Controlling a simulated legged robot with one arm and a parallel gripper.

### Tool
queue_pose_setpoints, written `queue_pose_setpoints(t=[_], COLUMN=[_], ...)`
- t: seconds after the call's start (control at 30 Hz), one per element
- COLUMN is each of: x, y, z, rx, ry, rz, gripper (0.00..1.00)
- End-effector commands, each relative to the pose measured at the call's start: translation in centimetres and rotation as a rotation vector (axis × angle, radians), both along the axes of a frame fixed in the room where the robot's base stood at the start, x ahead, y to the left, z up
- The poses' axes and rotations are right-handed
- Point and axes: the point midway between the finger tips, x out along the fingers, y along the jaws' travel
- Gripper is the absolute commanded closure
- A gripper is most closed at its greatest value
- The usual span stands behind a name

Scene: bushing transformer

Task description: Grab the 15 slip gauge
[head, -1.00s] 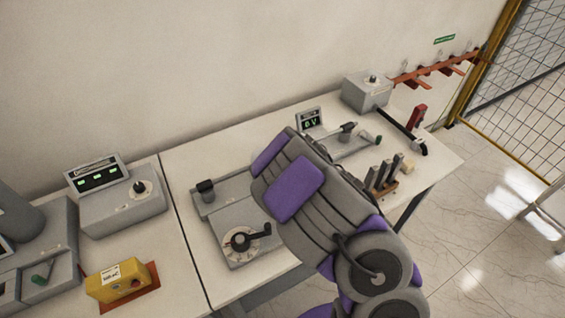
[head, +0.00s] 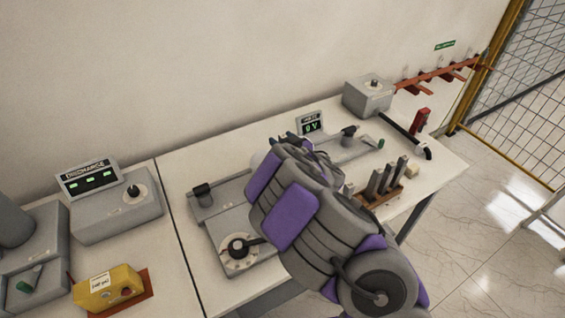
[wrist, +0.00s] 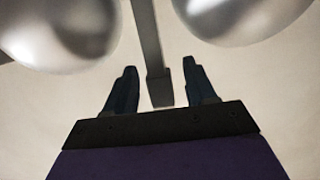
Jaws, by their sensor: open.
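In the wrist view my gripper (wrist: 160,78) is open, with its two dark fingers apart. A grey bar (wrist: 151,45) runs down between two shiny metal spheres (wrist: 70,30) (wrist: 240,10), and its lower end lies between my fingers. I see a gap on each side of it. It may be a slip gauge, but I see no 15 mark. In the head view, several upright grey gauges (head: 387,178) stand in a brown wooden holder (head: 385,196). My gripper (head: 283,140) is mostly hidden behind my arm, left of the holder.
A grey device with a crank dial (head: 239,250) sits under my arm. A voltage display (head: 310,124) and a grey box (head: 368,96) stand behind. A yellow box (head: 108,287) and a control unit (head: 115,205) are at left. The wall closes the table's back.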

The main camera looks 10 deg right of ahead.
Motion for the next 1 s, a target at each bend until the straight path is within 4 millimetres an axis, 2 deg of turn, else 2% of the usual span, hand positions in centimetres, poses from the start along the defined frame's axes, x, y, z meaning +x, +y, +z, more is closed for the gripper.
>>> queue_pose_setpoints(t=[0.23,0.8,1.0], x=[0.21,0.19,0.19], y=[0.09,0.1,0.1], z=[0.05,0.04,0.04], rx=[0.0,0.0,0.0], ry=[-0.001,-0.001,-0.001], rz=[0.0,0.001,0.001], gripper=[0.45,0.98,1.0])
